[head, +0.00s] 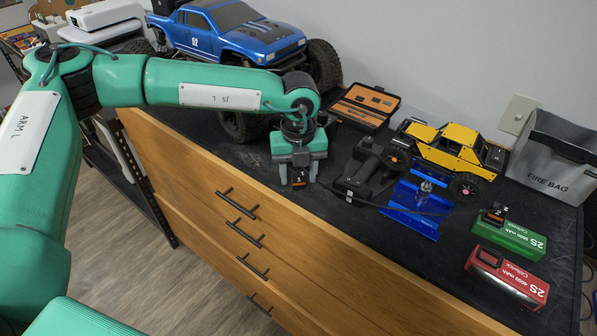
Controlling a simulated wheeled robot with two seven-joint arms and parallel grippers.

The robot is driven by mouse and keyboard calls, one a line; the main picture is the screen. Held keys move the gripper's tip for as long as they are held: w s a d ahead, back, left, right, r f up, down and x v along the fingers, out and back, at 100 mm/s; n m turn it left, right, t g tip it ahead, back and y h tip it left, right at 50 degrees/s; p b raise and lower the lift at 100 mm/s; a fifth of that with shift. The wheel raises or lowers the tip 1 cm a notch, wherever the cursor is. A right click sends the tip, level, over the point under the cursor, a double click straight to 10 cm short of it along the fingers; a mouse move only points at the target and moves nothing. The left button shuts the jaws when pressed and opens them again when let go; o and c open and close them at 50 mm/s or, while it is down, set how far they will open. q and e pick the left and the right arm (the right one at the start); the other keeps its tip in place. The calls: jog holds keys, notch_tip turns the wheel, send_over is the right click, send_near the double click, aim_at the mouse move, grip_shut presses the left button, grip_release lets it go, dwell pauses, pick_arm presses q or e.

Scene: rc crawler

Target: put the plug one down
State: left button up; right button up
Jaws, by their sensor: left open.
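My left gripper (299,178) reaches down to the front edge area of the black dresser top (240,155). Its jaws are open, with one finger on each side of a small dark plug marked 1 (298,182). The plug appears to rest on the top, between the fingers; its upper part is hidden by the gripper, and I cannot tell whether a finger touches it. My right gripper is not in view.
Right of the gripper are a black charger (362,172), a blue stand (418,208), a yellow crawler (448,152), a green battery (512,236) and a red battery (508,277). A blue truck (235,32) and an orange tool case (366,104) stand behind. A grey bag (552,160) is far right.

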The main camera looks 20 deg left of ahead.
aim_at(299, 174)
pick_arm(q)
jog(key=shift+r, duration=0.1)
jog(key=shift+r+p, duration=0.15)
jog(key=shift+p, duration=0.15)
notch_tip(299, 174, up, 12)
jog(key=b, duration=0.3)
